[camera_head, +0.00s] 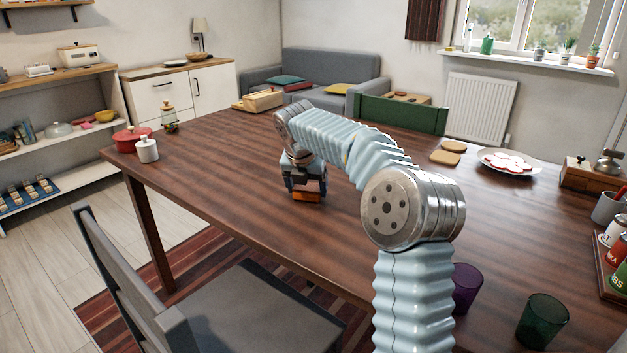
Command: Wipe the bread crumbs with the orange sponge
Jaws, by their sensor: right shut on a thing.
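The orange sponge (305,196) is at the middle of the brown wooden table (230,165), under my right gripper (306,188). My right gripper points down and is shut on the sponge, which sits at or very near the table surface; I cannot tell whether it touches. My right arm reaches in from the lower right across the table. No bread crumbs can be made out on the table; any behind the arm are hidden. My left gripper is not in view.
A red pot (131,138) and white jar (147,149) stand at the table's left end. Bread slices (446,157) and a plate (527,169) lie at the back right. Purple (466,288) and green (542,320) cups stand at the front right. A grey chair (250,310) is in front.

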